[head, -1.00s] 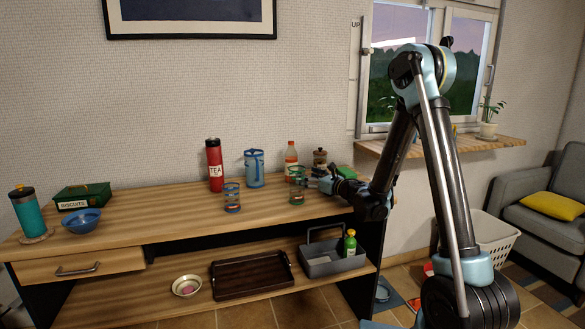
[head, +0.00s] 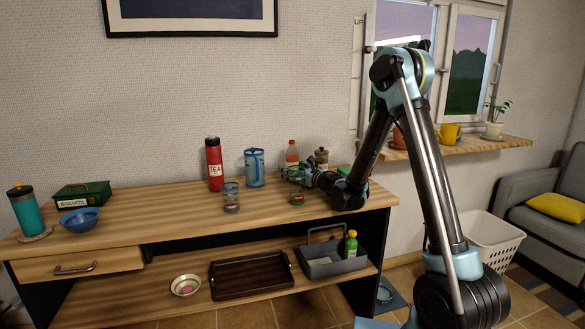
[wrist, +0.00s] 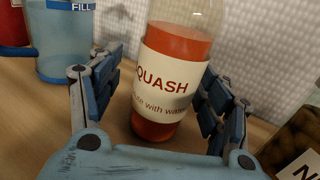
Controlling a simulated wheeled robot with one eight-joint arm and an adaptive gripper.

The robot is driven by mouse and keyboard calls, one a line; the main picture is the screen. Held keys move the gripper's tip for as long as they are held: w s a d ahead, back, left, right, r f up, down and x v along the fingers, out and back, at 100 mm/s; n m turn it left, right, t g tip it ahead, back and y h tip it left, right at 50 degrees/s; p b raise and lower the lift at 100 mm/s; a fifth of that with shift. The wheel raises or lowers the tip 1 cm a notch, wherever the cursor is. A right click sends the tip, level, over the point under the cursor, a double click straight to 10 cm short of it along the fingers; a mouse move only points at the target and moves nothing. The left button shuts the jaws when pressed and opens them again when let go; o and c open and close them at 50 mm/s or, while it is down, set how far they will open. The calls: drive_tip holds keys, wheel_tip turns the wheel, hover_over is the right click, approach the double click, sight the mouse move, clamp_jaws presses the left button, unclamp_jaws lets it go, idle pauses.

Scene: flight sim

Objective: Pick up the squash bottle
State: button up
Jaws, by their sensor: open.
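The squash bottle (head: 291,153) stands upright at the back of the desk top, against the wall. It is clear with orange-red liquid and a cream label reading "SQUASH" in the wrist view (wrist: 172,75). My gripper (head: 291,173) is open in front of it. In the wrist view my gripper's two fingers (wrist: 163,95) stand to the left and right of the bottle, with visible gaps. The bottle's top is cut off in the wrist view, and its lower part is partly hidden by my gripper in the head view.
A blue jug (head: 254,168) and red tea flask (head: 214,165) stand to the left. A dark jar (head: 321,157) stands close on the right. The desk's (head: 170,211) front middle is clear.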

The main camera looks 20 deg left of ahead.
drive_tip(key=shift+w+d, duration=0.15)
drive_tip(key=shift+d, duration=0.05)
drive_tip(key=c, duration=1.5)
drive_tip(key=shift+r, duration=0.1)
